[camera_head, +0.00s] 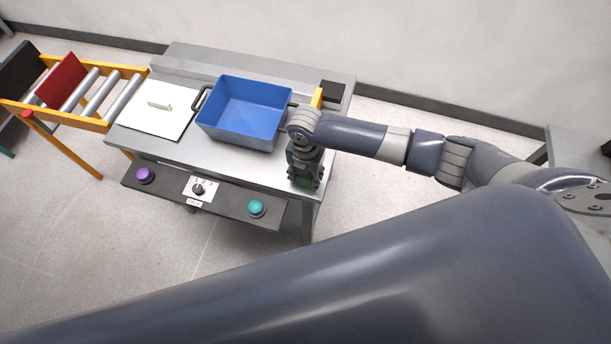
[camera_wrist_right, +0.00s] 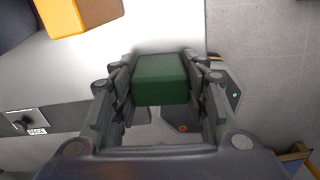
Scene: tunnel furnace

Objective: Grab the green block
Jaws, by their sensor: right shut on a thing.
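The green block (camera_wrist_right: 160,80) sits between the two fingers of my right gripper (camera_wrist_right: 164,88) in the right wrist view, with a finger against each side. The gripper is shut on it. In the head view my right gripper (camera_head: 304,180) points down at the front right corner of the grey table (camera_head: 180,151). There the block is mostly hidden by the gripper, with only a dark green bit showing. I cannot tell whether the block touches the table. My left gripper is not in view.
A blue bin (camera_head: 245,112) stands on the table left of my right gripper. A white plate with a handle (camera_head: 150,118) lies further left. A yellow block (camera_wrist_right: 78,14) is near. A front panel (camera_head: 225,208) has buttons and a knob. A roller conveyor (camera_head: 85,95) is at left.

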